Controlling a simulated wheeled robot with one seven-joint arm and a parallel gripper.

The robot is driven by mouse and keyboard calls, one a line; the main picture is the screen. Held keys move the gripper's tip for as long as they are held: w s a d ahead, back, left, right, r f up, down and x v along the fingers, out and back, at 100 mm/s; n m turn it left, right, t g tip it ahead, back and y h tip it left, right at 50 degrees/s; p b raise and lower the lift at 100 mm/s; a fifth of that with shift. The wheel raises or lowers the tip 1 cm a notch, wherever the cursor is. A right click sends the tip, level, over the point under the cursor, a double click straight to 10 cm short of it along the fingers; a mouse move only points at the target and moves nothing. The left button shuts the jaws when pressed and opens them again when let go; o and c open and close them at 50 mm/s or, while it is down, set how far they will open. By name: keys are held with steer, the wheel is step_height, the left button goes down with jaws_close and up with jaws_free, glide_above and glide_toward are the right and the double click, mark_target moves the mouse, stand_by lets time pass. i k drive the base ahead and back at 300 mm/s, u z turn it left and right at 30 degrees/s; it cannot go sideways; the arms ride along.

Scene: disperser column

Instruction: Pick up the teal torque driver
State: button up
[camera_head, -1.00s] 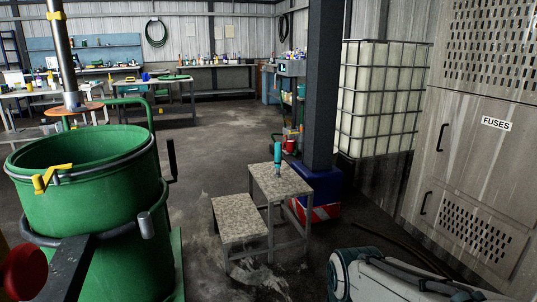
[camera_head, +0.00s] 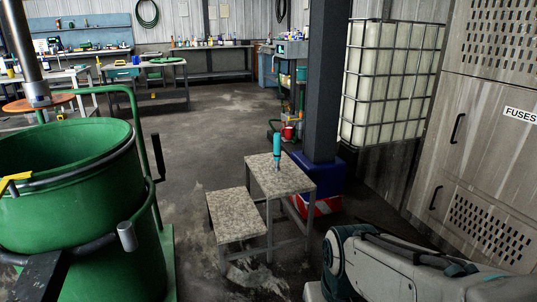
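The teal torque driver (camera_head: 277,147) stands upright on the upper top of a two-level step stand (camera_head: 296,182), near the middle of the head view. Its teal handle is up and its darker, thin end is down on the speckled surface. My arm shows at the lower right as a white and teal shape, below and to the right of the stand, apart from the driver. The gripper at its end is not in the picture.
A large green drum (camera_head: 70,200) stands at the left, with a black lever (camera_head: 158,158). A dark post (camera_head: 325,90) and a blue and red box (camera_head: 322,185) are right behind the stand. A caged white tank (camera_head: 393,80) and a fuse cabinet (camera_head: 480,130) line the right. Open floor lies behind.

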mark_target(277, 138)
steer(key=u, duration=0.1)
steer(key=i, duration=2.2)
steer(key=z, duration=0.2)
